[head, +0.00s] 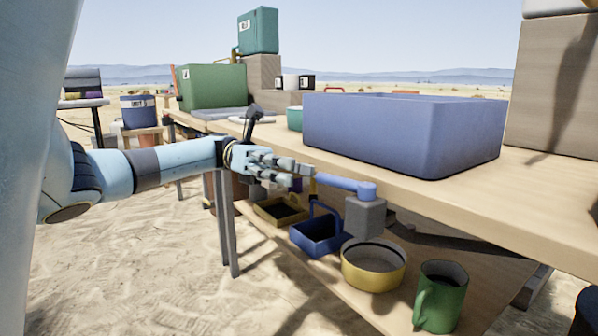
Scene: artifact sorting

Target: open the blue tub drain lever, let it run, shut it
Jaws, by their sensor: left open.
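The blue tub (400,132) stands on the wooden table near its front edge. Below the edge, a blue drain lever (345,184) sits on a grey valve block (365,216) and points left, roughly level. My left gripper (302,174) is open, with its fingers at the left end of the lever. I cannot tell whether they touch it. A yellow round bowl (373,277) stands on the lower shelf beneath the valve block. No running liquid is visible. My right gripper is not in view.
On the lower shelf (345,308) are a blue handled bin (317,236), a shallow yellow tray (280,212) and a green mug (441,299). On the tabletop (480,192), a green box (212,86) stands far left and a large tan block (555,85) right.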

